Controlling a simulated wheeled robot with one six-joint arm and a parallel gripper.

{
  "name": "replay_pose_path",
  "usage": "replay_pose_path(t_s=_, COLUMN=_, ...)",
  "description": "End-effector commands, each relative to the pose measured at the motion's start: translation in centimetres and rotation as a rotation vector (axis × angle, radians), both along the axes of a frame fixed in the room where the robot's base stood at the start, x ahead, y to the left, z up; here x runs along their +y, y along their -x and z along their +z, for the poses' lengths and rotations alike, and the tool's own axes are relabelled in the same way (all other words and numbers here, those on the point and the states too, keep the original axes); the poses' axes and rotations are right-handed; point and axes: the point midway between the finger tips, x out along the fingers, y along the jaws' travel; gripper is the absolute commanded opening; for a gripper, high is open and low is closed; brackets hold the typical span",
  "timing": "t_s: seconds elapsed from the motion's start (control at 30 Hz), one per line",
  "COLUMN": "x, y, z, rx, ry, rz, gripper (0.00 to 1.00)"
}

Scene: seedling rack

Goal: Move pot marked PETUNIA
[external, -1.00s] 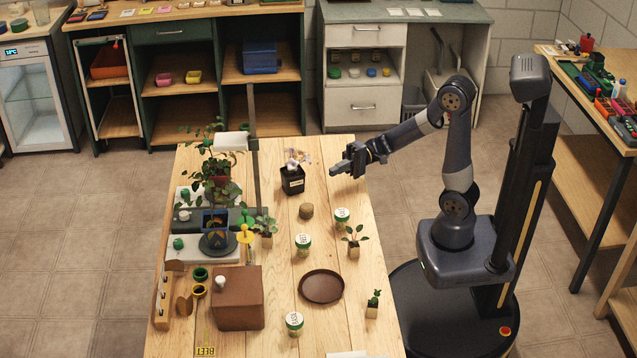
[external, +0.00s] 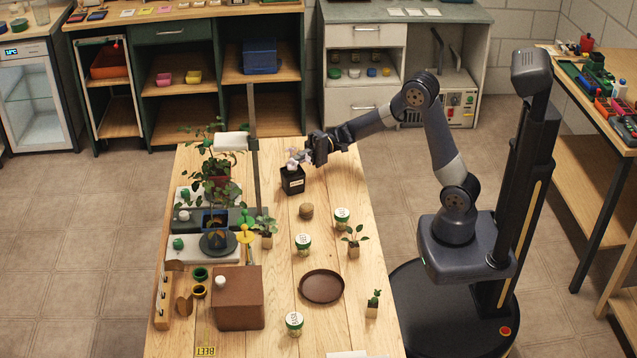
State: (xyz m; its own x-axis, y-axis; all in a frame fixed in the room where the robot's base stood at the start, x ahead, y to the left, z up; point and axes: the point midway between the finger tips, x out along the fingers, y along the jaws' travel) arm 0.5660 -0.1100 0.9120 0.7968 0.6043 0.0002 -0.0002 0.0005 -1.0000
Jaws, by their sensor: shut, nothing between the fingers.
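A dark square pot (external: 292,182) with a pale label stands upright near the far end of the wooden table. The label is too small to read. A pale flowering plant (external: 294,161) rises from it. My gripper (external: 308,152) is at the upper right of this pot, close by its flowers. Its fingers look shut, with nothing held. I cannot tell whether it touches the flowers, and it hides part of them.
A brown saucer (external: 321,300) lies nearer the front. White-lidded jars (external: 303,243), a small brown pot (external: 306,211) and small seedlings (external: 354,241) stand on the table's right half. A lamp post (external: 255,190), leafy plants and a brown box (external: 238,312) crowd the left.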

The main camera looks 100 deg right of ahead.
Motion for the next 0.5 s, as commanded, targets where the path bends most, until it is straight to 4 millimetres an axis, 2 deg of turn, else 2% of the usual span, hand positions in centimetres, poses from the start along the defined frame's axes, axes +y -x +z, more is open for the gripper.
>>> replay_pose_path(t_s=0.1, x=-1.2, y=-1.9, z=0.0, rx=-0.001, ry=0.001, rz=0.0, gripper=0.0)
replay_pose_path(t_s=0.43, x=-4.2, y=-6.4, z=-0.1, rx=-0.001, ry=0.001, rz=0.001, gripper=0.0)
replay_pose_path(t_s=0.5, x=-4.1, y=-6.2, z=-2.1, rx=0.006, ry=-0.003, rz=0.001, gripper=0.0)
